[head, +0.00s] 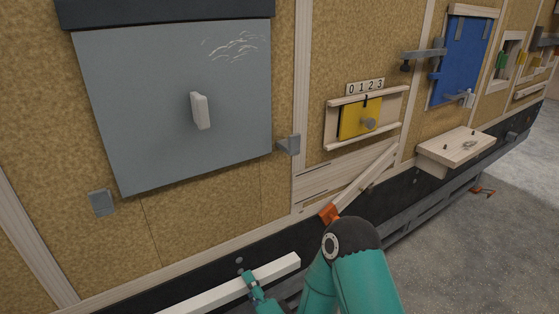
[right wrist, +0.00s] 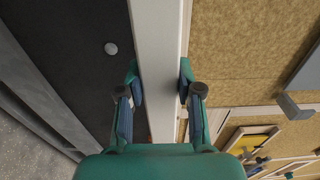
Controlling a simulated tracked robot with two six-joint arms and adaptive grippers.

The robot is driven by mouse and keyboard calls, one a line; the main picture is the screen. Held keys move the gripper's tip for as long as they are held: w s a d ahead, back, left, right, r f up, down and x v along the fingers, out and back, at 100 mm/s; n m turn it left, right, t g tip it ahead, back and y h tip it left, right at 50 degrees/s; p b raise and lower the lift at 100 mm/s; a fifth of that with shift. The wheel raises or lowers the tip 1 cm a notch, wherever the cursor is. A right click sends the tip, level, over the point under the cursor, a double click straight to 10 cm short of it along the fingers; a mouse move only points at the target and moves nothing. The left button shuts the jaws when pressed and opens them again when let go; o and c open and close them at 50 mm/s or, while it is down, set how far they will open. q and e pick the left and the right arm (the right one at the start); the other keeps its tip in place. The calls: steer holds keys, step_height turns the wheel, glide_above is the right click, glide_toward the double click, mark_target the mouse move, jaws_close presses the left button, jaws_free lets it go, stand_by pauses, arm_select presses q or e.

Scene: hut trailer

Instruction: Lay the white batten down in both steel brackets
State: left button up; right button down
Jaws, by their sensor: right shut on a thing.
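The white batten (head: 215,295) runs along the bottom of the head view, its right end higher than its left, which leaves the frame. My right gripper (head: 252,284) is shut on the batten near its right part. In the right wrist view the batten (right wrist: 158,50) passes between the two fingers of the gripper (right wrist: 160,85). One steel bracket (head: 101,203) is on the wall at the lower left of the grey panel, the other steel bracket (head: 289,145) at its right edge. The batten is below and apart from both. My left gripper is not in view.
The grey panel (head: 170,105) with a pale handle (head: 200,111) covers the wall between the brackets. A slanted wood strip (head: 365,180) with an orange piece (head: 329,213) is right of the batten. A small wooden shelf (head: 456,148) juts out farther right.

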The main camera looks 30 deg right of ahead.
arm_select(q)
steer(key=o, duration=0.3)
arm_select(e)
steer(key=shift+a+r, duration=0.15)
steer(key=shift+r, duration=0.05)
steer(key=r, duration=0.2)
steer(key=w+d+r+p, duration=0.1)
steer(key=r, duration=0.2)
steer(key=w+r, duration=0.1)
steer(key=r, duration=0.2)
steer(key=shift+w+d+r, duration=0.1)
steer(key=shift+d+r, duration=0.15)
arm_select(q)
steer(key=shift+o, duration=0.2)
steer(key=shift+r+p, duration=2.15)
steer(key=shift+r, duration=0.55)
arm_select(e)
steer(key=s+d+r, duration=0.1)
steer(key=s+r, duration=0.2)
steer(key=r, duration=0.6)
steer(key=s+d+r, duration=0.1)
steer(key=s+r, duration=0.2)
steer(key=r, duration=0.7)
steer(key=s+d+r+y, duration=0.1)
steer(key=s+d+r, duration=0.1)
steer(key=r, duration=0.7)
steer(key=shift+s+r+n, duration=0.25)
steer(key=shift+s+n, duration=0.05)
steer(key=shift+s, duration=0.3)
